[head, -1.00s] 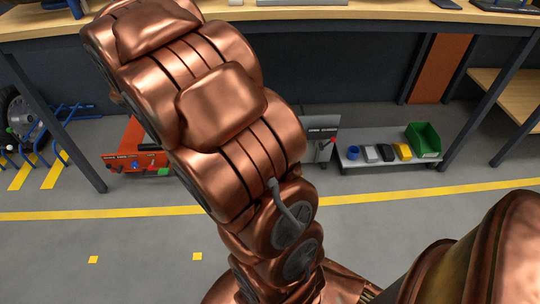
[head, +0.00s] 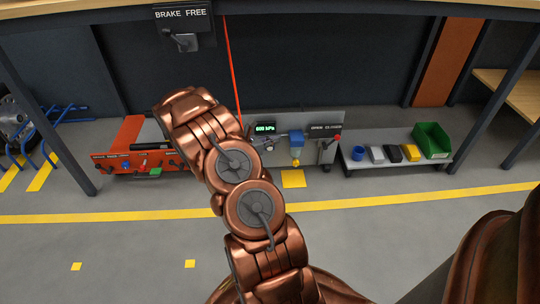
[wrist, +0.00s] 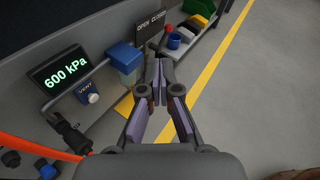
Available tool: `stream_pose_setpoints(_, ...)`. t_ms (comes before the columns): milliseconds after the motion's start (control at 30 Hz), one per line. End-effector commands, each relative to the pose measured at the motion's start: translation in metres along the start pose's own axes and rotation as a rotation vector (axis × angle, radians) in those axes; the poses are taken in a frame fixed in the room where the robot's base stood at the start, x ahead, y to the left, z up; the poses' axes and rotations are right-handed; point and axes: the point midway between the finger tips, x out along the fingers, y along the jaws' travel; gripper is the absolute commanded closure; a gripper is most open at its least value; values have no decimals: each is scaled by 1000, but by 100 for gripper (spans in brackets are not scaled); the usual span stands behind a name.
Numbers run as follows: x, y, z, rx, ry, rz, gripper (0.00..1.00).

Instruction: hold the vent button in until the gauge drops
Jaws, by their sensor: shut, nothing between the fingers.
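The gauge (wrist: 60,77) is a dark display reading 600 kPa in green; it also shows in the head view (head: 265,128). The vent unit (wrist: 87,91) is blue, labelled VENT, with a pale round button (wrist: 93,98) below and right of the gauge. My gripper (wrist: 158,72) is shut and empty, its tips right of the vent button and apart from it. The fingers show only in the wrist view; my arm hides them in the head view.
A blue box (wrist: 124,55) sits over a clear container. An OPEN CLOSED lever (head: 337,139) with a red knob stands right. An orange hose (wrist: 40,152) runs at left. A low shelf (head: 365,166) holds a green bin (head: 431,140). The floor in front is clear.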

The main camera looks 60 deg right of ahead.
Motion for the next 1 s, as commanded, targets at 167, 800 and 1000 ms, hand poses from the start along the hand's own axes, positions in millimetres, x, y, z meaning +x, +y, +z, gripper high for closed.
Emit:
stream_pose_setpoints(167,34,33,-81,-165,-11,94,100)
stream_pose_setpoints(800,62,71,-192,-387,-6,251,100)
stream_pose_setpoints(1000,62,72,-192,-387,-5,250,100)
